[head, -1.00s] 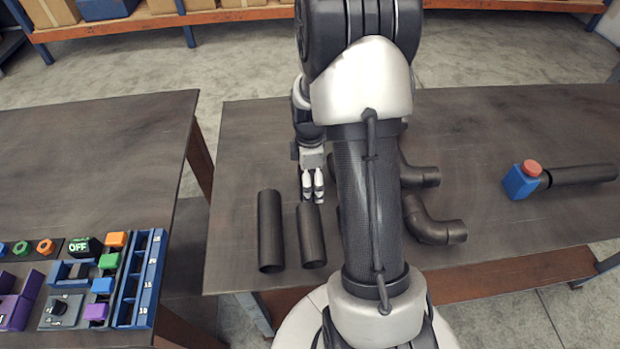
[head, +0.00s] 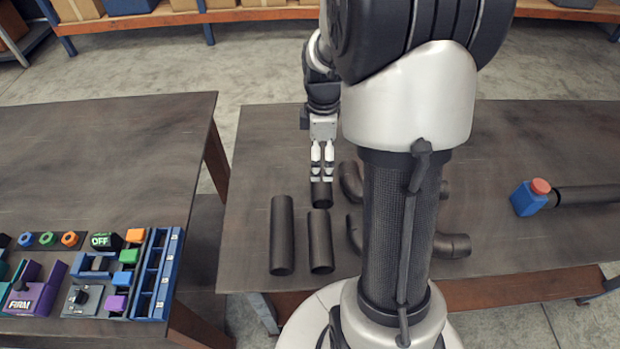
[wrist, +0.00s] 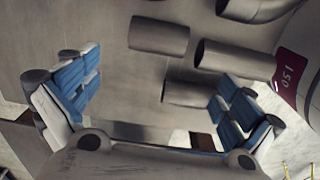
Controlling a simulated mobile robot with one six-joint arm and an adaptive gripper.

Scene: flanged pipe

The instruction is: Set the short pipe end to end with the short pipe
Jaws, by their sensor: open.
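One short dark pipe (head: 321,240) lies on the right-hand table in the head view. Another short pipe (head: 321,195) lies just beyond its far end, roughly in line, with a narrow gap or a touch that I cannot tell. In the wrist view the far short pipe (wrist: 160,38) and the near one (wrist: 235,58) look slightly offset sideways. My gripper (head: 322,172) is open and empty, pointing down over the far end of the far pipe. In the wrist view its blue-padded fingers stand wide apart, with no pipe gripped.
A longer-looking pipe (head: 282,235) lies parallel on the left. Elbow pipes (head: 452,245) lie to the right, partly hidden by my arm. A blue bottle-like block with red cap (head: 530,197) and a straight pipe (head: 590,195) lie far right. The table's far left is clear.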

